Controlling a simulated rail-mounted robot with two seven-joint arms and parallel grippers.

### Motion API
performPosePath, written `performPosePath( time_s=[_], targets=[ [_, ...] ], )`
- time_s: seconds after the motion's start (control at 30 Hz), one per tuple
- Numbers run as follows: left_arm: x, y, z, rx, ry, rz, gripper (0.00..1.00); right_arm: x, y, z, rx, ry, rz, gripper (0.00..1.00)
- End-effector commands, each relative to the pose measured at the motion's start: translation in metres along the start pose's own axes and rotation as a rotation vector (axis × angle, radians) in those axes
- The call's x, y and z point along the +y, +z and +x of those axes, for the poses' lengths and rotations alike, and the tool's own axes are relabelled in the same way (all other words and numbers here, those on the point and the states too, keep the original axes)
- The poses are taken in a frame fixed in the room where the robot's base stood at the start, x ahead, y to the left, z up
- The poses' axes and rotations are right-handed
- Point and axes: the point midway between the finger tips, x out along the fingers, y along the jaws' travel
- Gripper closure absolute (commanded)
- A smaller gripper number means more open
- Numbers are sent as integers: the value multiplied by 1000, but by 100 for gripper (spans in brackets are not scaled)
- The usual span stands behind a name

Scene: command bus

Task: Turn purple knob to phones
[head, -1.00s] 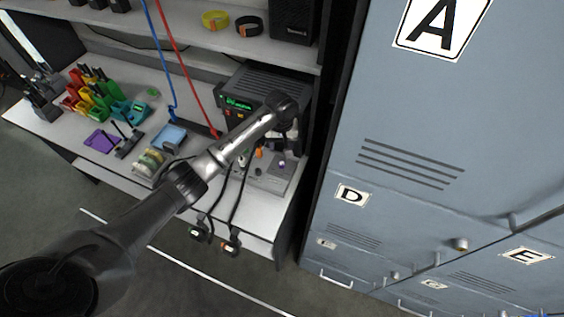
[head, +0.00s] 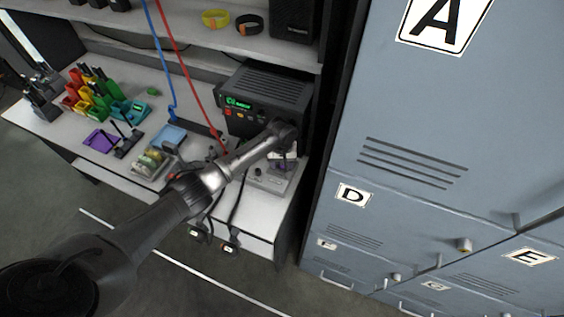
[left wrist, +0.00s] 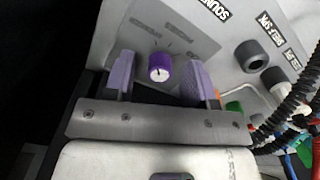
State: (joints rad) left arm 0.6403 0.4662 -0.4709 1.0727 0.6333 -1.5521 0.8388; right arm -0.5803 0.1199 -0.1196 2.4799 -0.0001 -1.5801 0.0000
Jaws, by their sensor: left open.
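The purple knob (left wrist: 159,67) has a white cap with a small dark mark. It sits on a grey plate of the control box, with faint lettering and tick lines that I cannot read surely. My left gripper (left wrist: 160,80) is open, its two purple-padded fingers on either side of the knob, with a visible gap at each side. In the head view my left gripper (head: 283,160) is over the control box (head: 268,184) and hides most of the knob. My right gripper is not in view.
A black radio unit (head: 262,95) with a green display stands just behind. Black knobs (left wrist: 251,55) and cables (left wrist: 296,100) lie right of the gripper in the wrist view. Handsets (head: 229,248) hang at the desk front. Blue lockers (head: 410,175) stand close on the right.

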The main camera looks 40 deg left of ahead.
Motion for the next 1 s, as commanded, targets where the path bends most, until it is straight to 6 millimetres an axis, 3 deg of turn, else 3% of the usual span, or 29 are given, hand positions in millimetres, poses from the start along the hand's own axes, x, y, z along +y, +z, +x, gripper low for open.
performPosePath(
  time_s=[0.13,0.63,1.0],
  targets=[
    [0,0,0,0,0,0,50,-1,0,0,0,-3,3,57],
    [0,0,0,0,0,0,98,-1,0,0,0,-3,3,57],
    [0,0,-3,-2,-1,88,99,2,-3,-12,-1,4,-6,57]
  ],
)
